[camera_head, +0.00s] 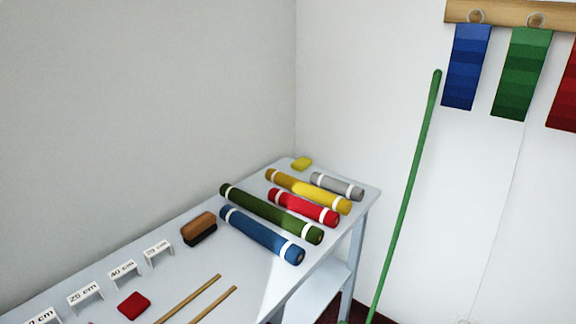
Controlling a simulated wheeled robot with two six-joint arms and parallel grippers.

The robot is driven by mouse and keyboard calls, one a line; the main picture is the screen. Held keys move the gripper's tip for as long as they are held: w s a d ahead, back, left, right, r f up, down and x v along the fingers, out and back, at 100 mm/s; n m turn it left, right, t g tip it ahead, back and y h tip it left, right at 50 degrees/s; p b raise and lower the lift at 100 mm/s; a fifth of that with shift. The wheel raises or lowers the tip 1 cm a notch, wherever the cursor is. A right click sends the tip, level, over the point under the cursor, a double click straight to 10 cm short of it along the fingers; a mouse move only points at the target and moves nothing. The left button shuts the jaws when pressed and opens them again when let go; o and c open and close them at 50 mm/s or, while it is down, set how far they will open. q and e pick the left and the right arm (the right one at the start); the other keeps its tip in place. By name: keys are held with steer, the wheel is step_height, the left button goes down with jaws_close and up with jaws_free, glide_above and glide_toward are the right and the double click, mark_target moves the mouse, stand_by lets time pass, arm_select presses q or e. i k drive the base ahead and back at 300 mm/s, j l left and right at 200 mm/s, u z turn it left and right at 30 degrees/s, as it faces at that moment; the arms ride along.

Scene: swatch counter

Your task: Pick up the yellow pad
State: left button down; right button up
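The yellow pad (302,163) is a small, flat block lying at the far corner of the pale counter (325,268). It sits just behind the far end of the yellow roll (307,190) and looks apart from it. Nothing covers it. Neither of my grippers shows in the head view.
Grey (337,186), red (303,207), green (270,213) and blue (262,235) rolls lie nearby. A brush (199,229), a red pad (134,305), wooden sticks (189,299) and label stands (157,252) lie nearer. A green pole (407,190) leans at the right wall.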

mark_target(301, 164)
steer(key=i+l+u, duration=0.15)
steer(key=u, duration=0.3)
steer(key=i+l+u, duration=0.1)
steer(key=l+u, duration=0.55)
steer(key=u, duration=0.25)
steer(key=i, duration=0.05)
